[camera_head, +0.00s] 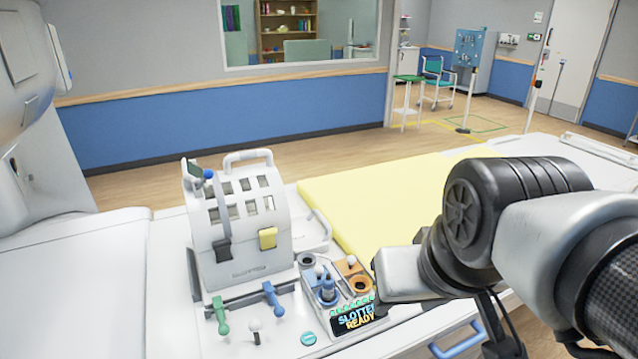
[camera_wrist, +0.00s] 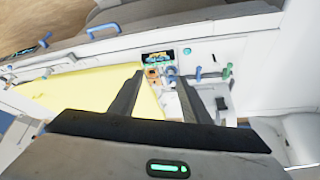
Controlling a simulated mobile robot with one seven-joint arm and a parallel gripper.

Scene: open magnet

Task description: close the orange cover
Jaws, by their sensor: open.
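A small orange part (camera_head: 349,271), which seems to be the orange cover, is on the right side of the small console with the "SLOTTER READY" display (camera_head: 356,317). An orange-rimmed round opening (camera_head: 361,286) is just below it. How far the cover stands open cannot be told. In the wrist view the orange part (camera_wrist: 152,75) shows small, beyond the fingertips and close to the left finger's tip in the picture. My gripper (camera_wrist: 160,71) is open, with nothing between its fingers. In the head view my arm hides the gripper's fingers.
A white slotted machine (camera_head: 237,220) with a yellow tab (camera_head: 267,238) stands left of the console. Green (camera_head: 221,314) and blue (camera_head: 272,299) levers are in front. A yellow pad (camera_head: 350,205) lies behind.

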